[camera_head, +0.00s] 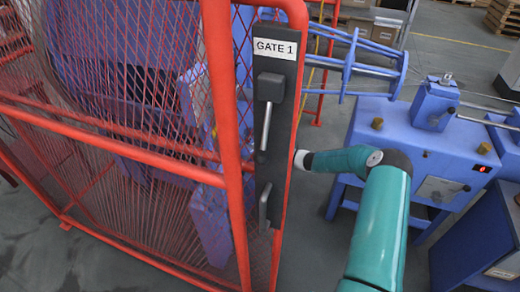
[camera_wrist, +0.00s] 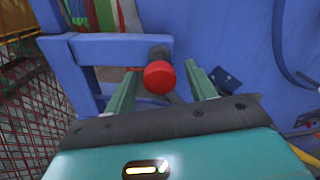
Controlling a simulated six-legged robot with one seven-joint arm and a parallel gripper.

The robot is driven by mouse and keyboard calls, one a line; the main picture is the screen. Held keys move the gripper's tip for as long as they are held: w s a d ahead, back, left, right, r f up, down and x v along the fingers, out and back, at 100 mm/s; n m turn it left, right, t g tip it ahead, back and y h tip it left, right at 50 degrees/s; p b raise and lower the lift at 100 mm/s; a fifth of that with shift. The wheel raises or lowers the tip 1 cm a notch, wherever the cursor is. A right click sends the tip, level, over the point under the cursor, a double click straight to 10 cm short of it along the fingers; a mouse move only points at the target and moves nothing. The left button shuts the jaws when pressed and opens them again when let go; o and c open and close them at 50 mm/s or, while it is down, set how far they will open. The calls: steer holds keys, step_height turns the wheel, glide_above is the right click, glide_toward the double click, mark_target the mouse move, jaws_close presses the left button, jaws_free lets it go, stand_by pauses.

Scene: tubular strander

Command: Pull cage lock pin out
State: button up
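The lock pin shows in the wrist view as a round red knob (camera_wrist: 159,78) on a short dark collar, at the end of a blue bracket arm (camera_wrist: 115,48). My gripper (camera_wrist: 161,70) is open, with one green finger on each side of the knob. The left finger looks closer to the knob than the right one, and there is a gap on the right. I cannot tell whether the left finger touches it. In the head view my teal arm reaches left behind the gate edge, and the gripper and the pin are hidden there.
A red mesh gate (camera_head: 232,130) with a black handle plate (camera_head: 262,180) marked GATE 1 stands at the left. A blue machine cabinet (camera_head: 430,150) stands at the right, with a blue rod frame (camera_head: 350,68) behind. Grey floor lies open below the cabinet.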

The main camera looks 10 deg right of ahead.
steer(key=shift+w+a, duration=0.1)
steer(key=v, duration=1.4)
